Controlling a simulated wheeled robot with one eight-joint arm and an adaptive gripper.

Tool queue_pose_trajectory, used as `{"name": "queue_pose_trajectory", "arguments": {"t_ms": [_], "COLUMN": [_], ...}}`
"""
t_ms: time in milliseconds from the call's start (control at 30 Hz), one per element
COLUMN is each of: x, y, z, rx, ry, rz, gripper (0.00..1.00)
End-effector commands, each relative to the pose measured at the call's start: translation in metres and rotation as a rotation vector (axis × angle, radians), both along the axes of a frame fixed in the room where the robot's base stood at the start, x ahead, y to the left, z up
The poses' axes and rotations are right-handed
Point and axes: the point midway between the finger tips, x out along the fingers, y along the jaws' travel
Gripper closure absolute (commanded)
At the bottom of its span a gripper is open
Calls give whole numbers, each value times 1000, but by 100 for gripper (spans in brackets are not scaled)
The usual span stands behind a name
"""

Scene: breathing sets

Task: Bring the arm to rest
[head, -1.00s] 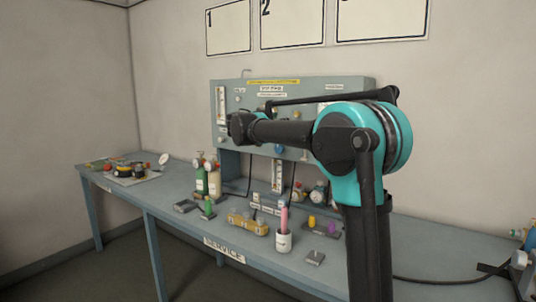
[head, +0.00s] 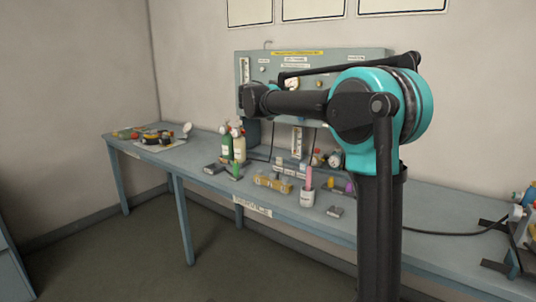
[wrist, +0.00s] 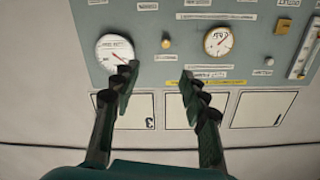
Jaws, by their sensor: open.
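My arm (head: 300,102) stands at the right of the head view, in front of the bench, with its forearm held level and pointing left across the grey panel. My gripper (wrist: 158,84) shows in the wrist view with its two dark fingers apart and nothing between them. Beyond it are the panel's face (wrist: 185,55), which appears upside down, a round white gauge (wrist: 115,48) and a second gauge (wrist: 218,41). In the head view the fingers cannot be made out at the dark wrist end.
The blue-grey bench (head: 205,152) runs along the wall. It carries green and tan bottles (head: 226,142), a yellow block (head: 272,182) and a white cup with a pink item (head: 308,190). A dark hose (head: 450,232) crosses its right part. Floor (head: 215,235) in front is clear.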

Motion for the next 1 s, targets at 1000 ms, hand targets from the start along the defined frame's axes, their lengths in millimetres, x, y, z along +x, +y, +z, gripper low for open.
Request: {"name": "queue_pose_trajectory", "arguments": {"t_ms": [1000], "x": [-248], "y": [-151], "z": [-325], "rx": [100], "ry": [928], "rz": [139], "gripper": [56]}}
